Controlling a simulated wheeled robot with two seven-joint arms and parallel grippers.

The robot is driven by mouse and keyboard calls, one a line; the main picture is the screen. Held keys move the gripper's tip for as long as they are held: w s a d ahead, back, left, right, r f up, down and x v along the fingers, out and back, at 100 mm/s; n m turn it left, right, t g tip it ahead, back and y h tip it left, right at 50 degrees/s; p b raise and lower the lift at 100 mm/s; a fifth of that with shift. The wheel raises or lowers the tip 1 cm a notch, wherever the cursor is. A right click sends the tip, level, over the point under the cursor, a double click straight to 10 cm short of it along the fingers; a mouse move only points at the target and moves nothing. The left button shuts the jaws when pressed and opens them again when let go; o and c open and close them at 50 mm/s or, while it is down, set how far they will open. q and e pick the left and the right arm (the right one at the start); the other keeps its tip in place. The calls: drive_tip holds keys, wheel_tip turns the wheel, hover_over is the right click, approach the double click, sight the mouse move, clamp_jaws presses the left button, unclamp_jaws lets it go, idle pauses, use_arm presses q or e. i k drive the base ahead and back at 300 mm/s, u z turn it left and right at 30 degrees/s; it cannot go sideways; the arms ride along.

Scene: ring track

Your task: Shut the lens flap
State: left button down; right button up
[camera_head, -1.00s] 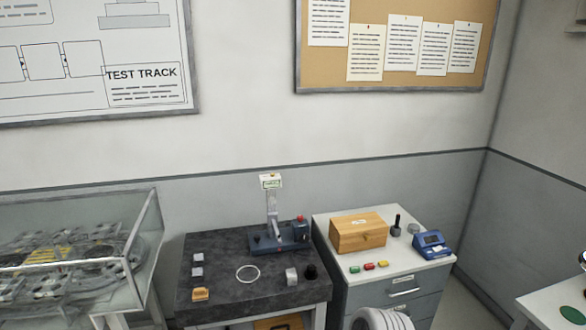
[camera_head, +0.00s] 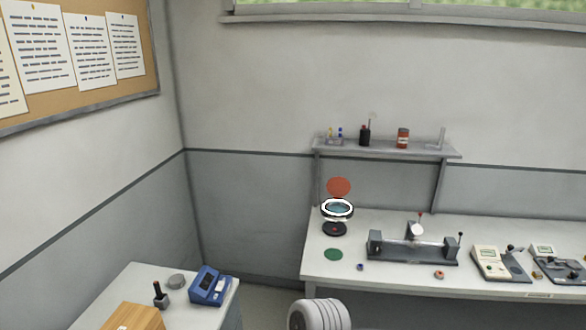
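A magnifier with a white ring and a bluish lens (camera_head: 337,209) stands at the left end of the long bench, on a round black base (camera_head: 334,229). A round red flap (camera_head: 339,187) stands up behind the ring, and the lens face is uncovered. A green disc (camera_head: 333,254) lies flat on the bench in front of the base. Neither of my grippers is in view.
The long bench (camera_head: 400,283) carries a grey fixture (camera_head: 412,248) and bench instruments (camera_head: 497,263). A wall shelf (camera_head: 387,149) holds bottles. A white cabinet top at lower left bears a blue device (camera_head: 209,286) and a wooden box (camera_head: 132,318). Floor separates cabinet and bench.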

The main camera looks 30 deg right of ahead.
sight(339, 186)
drive_tip(key=z, duration=1.25)
drive_tip(key=i, duration=1.3)
drive_tip(key=z, duration=0.8)
